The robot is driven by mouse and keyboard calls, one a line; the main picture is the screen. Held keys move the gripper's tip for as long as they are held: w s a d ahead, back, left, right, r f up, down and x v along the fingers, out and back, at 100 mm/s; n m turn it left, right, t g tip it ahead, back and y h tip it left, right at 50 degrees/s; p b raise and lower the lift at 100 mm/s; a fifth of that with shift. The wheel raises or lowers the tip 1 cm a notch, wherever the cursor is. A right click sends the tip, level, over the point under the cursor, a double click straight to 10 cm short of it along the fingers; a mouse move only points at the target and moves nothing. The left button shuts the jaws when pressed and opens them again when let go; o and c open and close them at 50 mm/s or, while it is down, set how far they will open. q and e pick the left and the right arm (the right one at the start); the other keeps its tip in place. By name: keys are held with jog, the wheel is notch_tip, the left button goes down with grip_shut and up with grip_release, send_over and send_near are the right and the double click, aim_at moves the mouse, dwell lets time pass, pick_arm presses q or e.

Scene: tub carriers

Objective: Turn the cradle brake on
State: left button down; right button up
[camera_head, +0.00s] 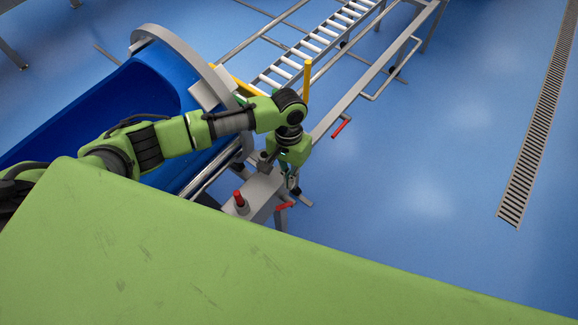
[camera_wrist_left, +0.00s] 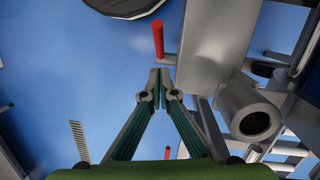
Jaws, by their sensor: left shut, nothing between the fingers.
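The cradle is a grey ring frame (camera_head: 181,46) around a blue tub (camera_head: 105,98) in the head view. A grey box (camera_head: 263,190) stands at its near right end, with an upright red knob (camera_head: 239,199) on top and a red-handled lever (camera_head: 285,206) low on its right side. Which one is the brake is not marked. My left gripper (camera_head: 291,188) is just right of the box, pointing down. In the left wrist view its fingertips (camera_wrist_left: 159,80) are together and empty. A red handle (camera_wrist_left: 158,38) shows just past the tips, apart from them in the picture.
A roller conveyor (camera_head: 318,38) runs away at the top, with a yellow post (camera_head: 307,80) and another red handle (camera_head: 338,129) on its near rail. A floor grate (camera_head: 540,120) lies right. The blue floor between is clear. A grey tube (camera_wrist_left: 248,110) is beside the fingers.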

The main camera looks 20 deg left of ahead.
aim_at(285, 204)
pick_arm(q)
jog(key=s+f, duration=0.1)
jog(key=s+f+p, duration=0.1)
jog(key=s+f, duration=0.1)
jog(key=shift+s+a+f, duration=0.1)
jog(key=shift+s+a, duration=0.05)
jog(key=shift+s, duration=0.1)
jog(key=shift+f, duration=0.1)
